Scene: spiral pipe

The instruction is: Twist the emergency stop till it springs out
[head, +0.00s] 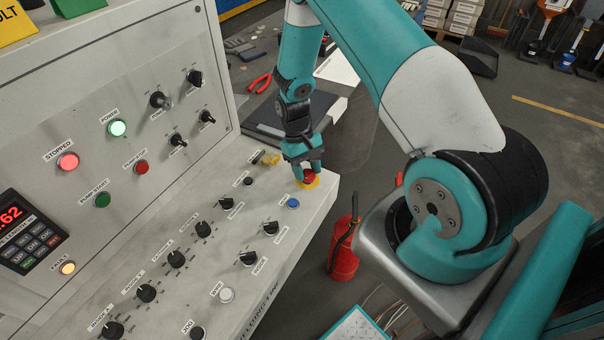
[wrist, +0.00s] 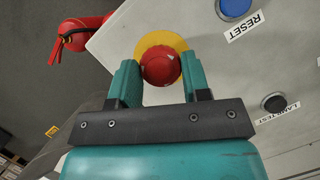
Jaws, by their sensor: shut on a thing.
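The emergency stop is a red mushroom button (wrist: 160,70) on a yellow round plate (wrist: 152,45), near the corner of the sloped console. In the head view the red button (head: 309,178) shows under my gripper, with the yellow plate (head: 313,184) around it. My gripper (wrist: 160,78) has one teal finger on each side of the red head and is shut on it. The fingers hide parts of the button's sides. I cannot tell whether the button is pressed in or out.
A blue RESET button (head: 293,203) sits close by on the console, and a black LAMP TEST button (wrist: 273,102) is farther along. The console (head: 285,255) carries several black knobs. A red fire extinguisher (head: 344,248) stands on the floor beyond the console edge. The STOPPED lamp (head: 68,162) glows red.

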